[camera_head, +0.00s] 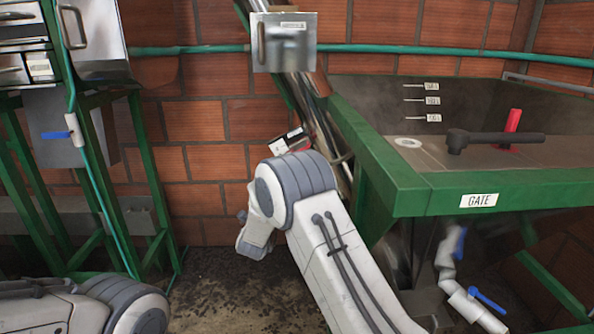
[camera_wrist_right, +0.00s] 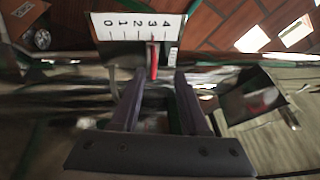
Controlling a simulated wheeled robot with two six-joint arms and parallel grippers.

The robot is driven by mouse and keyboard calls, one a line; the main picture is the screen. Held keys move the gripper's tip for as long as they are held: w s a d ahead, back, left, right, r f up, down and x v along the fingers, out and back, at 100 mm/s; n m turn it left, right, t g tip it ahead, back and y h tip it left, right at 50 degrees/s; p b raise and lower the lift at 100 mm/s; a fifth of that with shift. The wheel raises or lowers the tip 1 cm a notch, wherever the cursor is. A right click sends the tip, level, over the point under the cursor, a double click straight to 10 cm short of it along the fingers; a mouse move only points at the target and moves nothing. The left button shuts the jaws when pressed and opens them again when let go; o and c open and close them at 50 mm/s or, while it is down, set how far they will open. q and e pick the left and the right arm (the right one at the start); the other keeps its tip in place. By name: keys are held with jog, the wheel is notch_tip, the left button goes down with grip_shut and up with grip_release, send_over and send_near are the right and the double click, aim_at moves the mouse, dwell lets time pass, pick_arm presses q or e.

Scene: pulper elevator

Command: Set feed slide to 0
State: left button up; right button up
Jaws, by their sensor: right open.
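In the right wrist view, a white scale plate (camera_wrist_right: 139,27) carries the numbers 0 to 4, turned sideways, with 0 at the left and 4 at the right. The feed slide's red pointer (camera_wrist_right: 154,60) stands below the plate, close to the 3. My right gripper (camera_wrist_right: 161,76) is open, and the red pointer shows ahead between its fingertips, with no visible contact. In the head view, a small part of the scale plate (camera_head: 288,141) shows behind my right arm, whose fingers are hidden. My left arm is at the lower left; its gripper is out of view.
A green-framed hopper (camera_head: 400,180) with a GATE label (camera_head: 478,200) and a dark lever (camera_head: 495,139) stands at the right. A metal box (camera_head: 284,42) is above the slide. Green racks (camera_head: 150,180) stand at the left. The brick wall is close behind.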

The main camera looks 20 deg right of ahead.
jog(key=shift+m+h, duration=0.7)
jog(key=shift+h, duration=0.1)
jog(key=x, duration=0.3)
jog(key=d+x, duration=0.1)
jog(key=x, duration=0.3)
jog(key=f+x, duration=0.1)
jog(key=x, duration=0.2)
jog(key=shift+s+d+r, duration=0.15)
jog(key=shift+d, duration=0.35)
grip_shut()
jog(key=shift+a, duration=0.1)
